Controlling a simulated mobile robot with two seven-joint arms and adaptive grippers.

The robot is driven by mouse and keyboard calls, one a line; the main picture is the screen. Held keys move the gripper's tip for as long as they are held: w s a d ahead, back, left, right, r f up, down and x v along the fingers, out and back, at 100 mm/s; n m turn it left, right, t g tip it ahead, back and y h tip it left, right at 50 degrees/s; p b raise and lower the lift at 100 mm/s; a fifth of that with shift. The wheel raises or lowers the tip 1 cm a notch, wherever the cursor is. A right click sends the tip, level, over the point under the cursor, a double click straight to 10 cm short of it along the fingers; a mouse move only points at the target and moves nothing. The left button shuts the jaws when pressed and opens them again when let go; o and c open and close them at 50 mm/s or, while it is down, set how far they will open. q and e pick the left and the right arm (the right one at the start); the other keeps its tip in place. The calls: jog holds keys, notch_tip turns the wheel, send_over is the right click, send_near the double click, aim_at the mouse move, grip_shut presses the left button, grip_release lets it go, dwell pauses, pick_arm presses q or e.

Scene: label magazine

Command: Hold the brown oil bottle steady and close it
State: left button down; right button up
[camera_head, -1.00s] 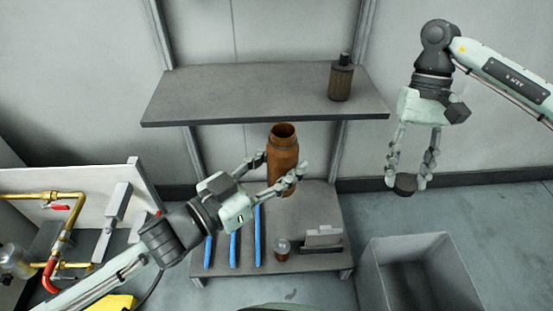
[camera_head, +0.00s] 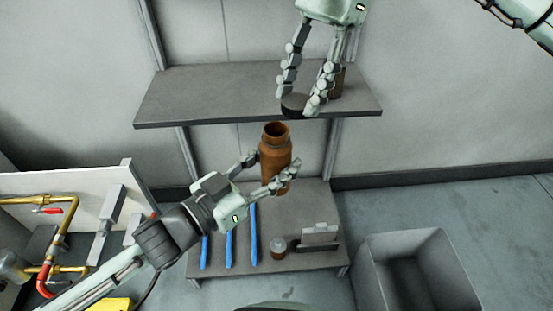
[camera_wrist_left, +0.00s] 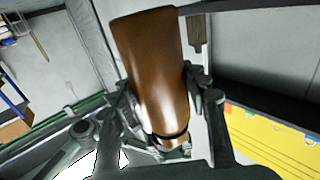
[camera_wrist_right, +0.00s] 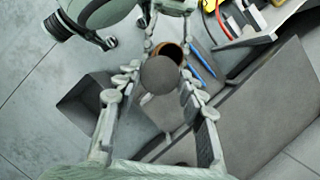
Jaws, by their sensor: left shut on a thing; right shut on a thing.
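The brown oil bottle (camera_head: 275,155) is upright with its round mouth open at the top. My left gripper (camera_head: 270,174) is shut around its body and holds it above the lower shelf; the left wrist view shows the bottle (camera_wrist_left: 152,70) between the fingers. My right gripper (camera_head: 302,100) is shut on a dark round cap (camera_head: 294,104), above and slightly right of the bottle mouth, apart from it. In the right wrist view the cap (camera_wrist_right: 160,75) partly covers the bottle mouth (camera_wrist_right: 173,51) behind it.
The upper shelf (camera_head: 200,95) is behind the bottle, with a dark bottle (camera_head: 336,84) partly hidden by my right gripper. The lower shelf (camera_head: 300,262) carries blue strips (camera_head: 254,235), a small jar (camera_head: 278,247) and a grey holder (camera_head: 320,236). A grey bin (camera_head: 372,285) stands at the right.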

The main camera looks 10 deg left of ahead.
aim_at(287, 100)
jog(key=shift+m, duration=0.7)
jog(key=a+r, duration=0.1)
jog(key=s+a+r, duration=0.1)
jog(key=a, duration=0.1)
jog(key=shift+s+r, duration=0.2)
jog(key=shift+r, duration=0.15)
jog(key=shift+f, duration=2)
jog(key=shift+f, duration=0.85)
jog(key=shift+f, duration=0.55)
jog(key=shift+y, duration=0.3)
